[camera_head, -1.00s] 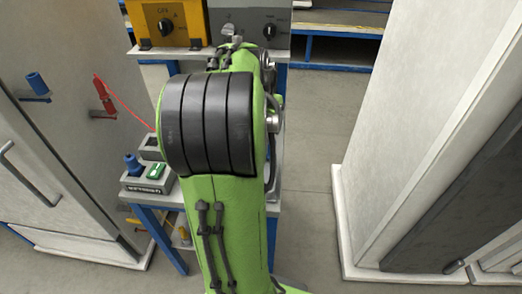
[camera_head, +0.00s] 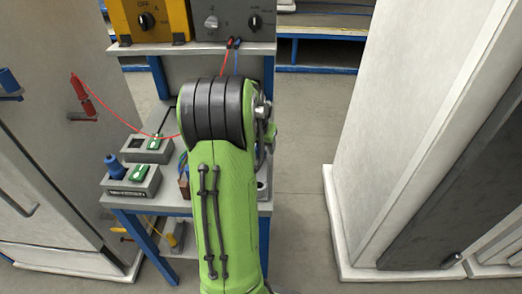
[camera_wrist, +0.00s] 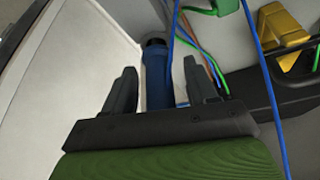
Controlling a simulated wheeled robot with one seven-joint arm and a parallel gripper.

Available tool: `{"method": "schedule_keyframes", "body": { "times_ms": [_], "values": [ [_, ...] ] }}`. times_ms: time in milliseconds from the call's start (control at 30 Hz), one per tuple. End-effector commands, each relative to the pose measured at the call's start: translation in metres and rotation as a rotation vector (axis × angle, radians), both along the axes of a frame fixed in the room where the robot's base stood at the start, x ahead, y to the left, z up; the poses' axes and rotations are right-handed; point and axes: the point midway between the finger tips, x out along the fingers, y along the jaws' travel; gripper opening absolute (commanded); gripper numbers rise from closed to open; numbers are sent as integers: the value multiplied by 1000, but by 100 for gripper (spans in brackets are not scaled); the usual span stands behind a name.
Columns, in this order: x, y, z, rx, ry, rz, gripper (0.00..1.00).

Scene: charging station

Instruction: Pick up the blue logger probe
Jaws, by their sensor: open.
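In the head view a blue probe (camera_head: 113,167) stands in the grey holder (camera_head: 122,191) on the bench, at the left of my arm. A second blue object (camera_head: 8,81) sits on the cabinet at the far left. In the wrist view a blue cylinder with a dark end (camera_wrist: 156,69) lies between the fingers of my gripper (camera_wrist: 160,90). The gripper is open, and the fingers stand apart on either side of it. Its lower part is hidden by the gripper body. I cannot tell which blue object of the head view this is. My arm hides the gripper in the head view.
Green, blue and orange cables run beside a black container (camera_wrist: 252,92) and a yellow block (camera_wrist: 280,28) at the right in the wrist view. A red plug (camera_head: 82,97) with a red lead is at the left cabinet. A white cabinet (camera_head: 405,120) stands right, with bare floor before it.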

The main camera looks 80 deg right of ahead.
Motion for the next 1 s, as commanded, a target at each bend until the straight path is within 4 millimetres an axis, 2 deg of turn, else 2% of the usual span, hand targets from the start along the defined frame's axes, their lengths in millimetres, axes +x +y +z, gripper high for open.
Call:
{"method": "schedule_keyframes", "body": {
  "times_ms": [100,467,667,733,1000],
  "values": [
    [0,0,2,-1,-1,0,57],
    [0,0,3,-1,0,1,2],
    [0,0,3,-1,0,1,0],
    [1,0,9,-3,0,1,0],
    [1,0,76,-5,-1,2,0]
  ]
}}
